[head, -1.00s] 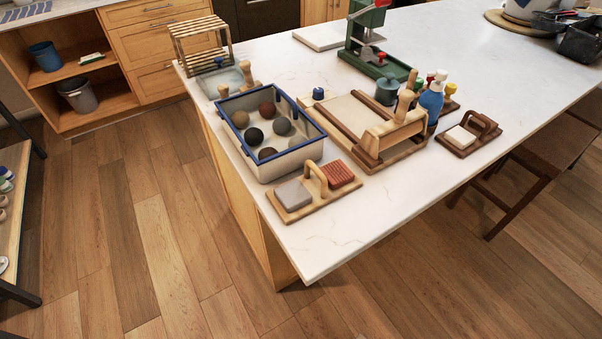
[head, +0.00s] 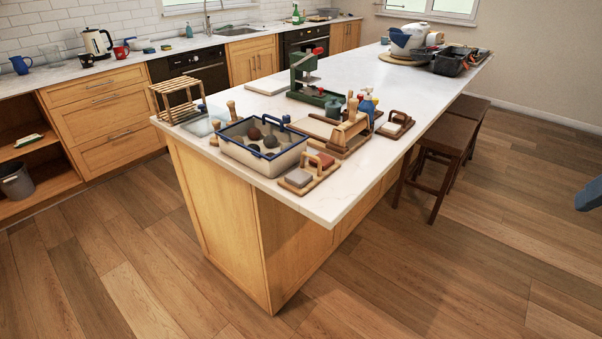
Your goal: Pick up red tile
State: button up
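The red tile (head: 326,160) is small and reddish. It lies at the back right of a small wooden tray (head: 308,188) with an arched handle, near the front corner of the white island. A grey tile (head: 298,178) lies at the front left of the same tray. The handle stands between the two tiles and partly covers the red one. My gripper is not in view.
A blue-rimmed bin (head: 262,165) with dark balls stands left of the tray. A wooden slab roller (head: 345,138) and a blue bottle (head: 367,108) stand behind it. Stools (head: 440,150) line the island's right side. Floor in front is clear. A blue part (head: 590,195) shows at the right edge.

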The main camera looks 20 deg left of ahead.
aim_at(326, 161)
jog(key=k, duration=0.55)
jog(key=u, duration=1.7)
jog(key=i, duration=0.95)
jog(key=u, duration=0.05)
